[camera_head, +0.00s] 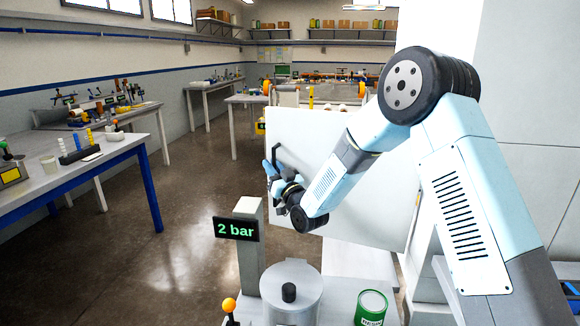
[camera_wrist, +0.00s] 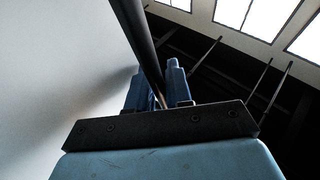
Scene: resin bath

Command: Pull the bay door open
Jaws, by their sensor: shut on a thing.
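The bay door (camera_head: 375,205) is a flat white panel in the middle of the head view, partly hidden by my arm. It stands out at an angle from the white casing at the right. Its dark bar handle (camera_head: 284,153) is near the panel's left edge. My gripper (camera_head: 271,170) is at this handle, with its blue fingers small and partly hidden. In the wrist view, the dark handle bar (camera_wrist: 138,38) runs down between the blue fingers of my gripper (camera_wrist: 159,88), which are shut on it. The pale door surface (camera_wrist: 50,65) fills the left of that view.
A post with a "2 bar" display (camera_head: 236,229), a grey lidded pot (camera_head: 291,300) and a green can (camera_head: 371,307) stand low in front. A blue-legged bench (camera_head: 75,175) is at the left. The floor (camera_head: 185,230) between bench and door is clear.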

